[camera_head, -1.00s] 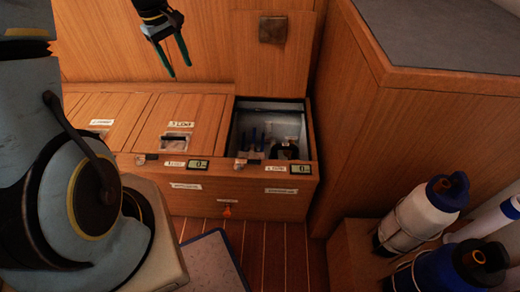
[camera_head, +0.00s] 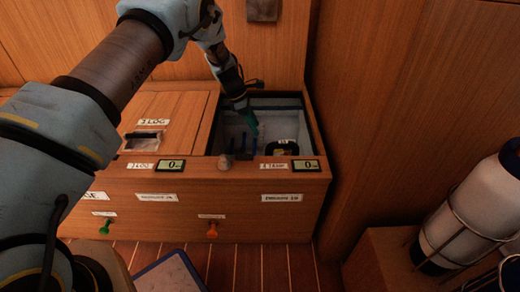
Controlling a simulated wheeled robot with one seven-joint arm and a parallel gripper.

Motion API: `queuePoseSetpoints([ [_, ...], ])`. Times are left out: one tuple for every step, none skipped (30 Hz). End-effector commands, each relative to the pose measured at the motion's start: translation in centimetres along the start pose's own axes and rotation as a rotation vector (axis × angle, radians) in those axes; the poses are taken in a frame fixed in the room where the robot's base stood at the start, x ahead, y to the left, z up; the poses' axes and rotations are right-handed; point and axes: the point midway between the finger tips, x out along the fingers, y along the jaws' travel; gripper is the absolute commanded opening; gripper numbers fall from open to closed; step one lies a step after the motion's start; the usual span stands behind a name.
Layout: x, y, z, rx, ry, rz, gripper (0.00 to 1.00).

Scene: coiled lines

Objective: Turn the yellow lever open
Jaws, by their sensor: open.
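I cannot make out a clearly yellow lever. An orange-red lever (camera_head: 212,230) hangs on the front of the wooden bench (camera_head: 160,188), below the open compartment, and a green one (camera_head: 105,227) hangs further left.
A closed wooden lid (camera_head: 165,108) covers the compartment to the left. Small displays (camera_head: 306,165) and a round knob (camera_head: 225,162) line the front edge. A wooden wall (camera_head: 400,100) rises close on the right.

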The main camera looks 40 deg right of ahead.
Motion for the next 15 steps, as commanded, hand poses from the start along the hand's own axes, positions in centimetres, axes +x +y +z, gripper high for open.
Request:
queuePoseSetpoints([
  [0.7,-0.1,-0.1,0.000,0.001,-0.002,0.55],
  [1.1,-0.1,-0.1,0.001,0.001,-0.002,0.55],
  [1.6,-0.1,-0.1,0.002,0.001,-0.002,0.55],
  [2.2,-0.1,-0.1,0.002,0.001,-0.002,0.55],
  [2.8,-0.1,-0.1,0.002,0.002,-0.003,0.55],
  [3.6,-0.1,-0.2,0.002,0.002,-0.003,0.55],
  [4.1,-0.1,-0.2,0.002,0.002,-0.003,0.55],
  [4.7,-0.1,-0.2,0.002,0.002,-0.002,0.55],
  [5.5,-0.1,-0.2,0.002,0.002,-0.002,0.55],
  [6.0,-0.1,-0.2,0.002,0.002,-0.002,0.55],
  [6.6,-0.1,-0.2,0.003,0.003,-0.002,0.55],
  [7.3,-0.1,-0.2,0.003,0.003,-0.002,0.55],
  [7.7,-0.1,-0.2,0.003,0.002,-0.002,0.55],
  [8.1,-0.1,-0.2,0.003,0.002,-0.001,0.55],
  [8.6,-0.1,-0.2,0.002,0.002,-0.001,0.55],
])
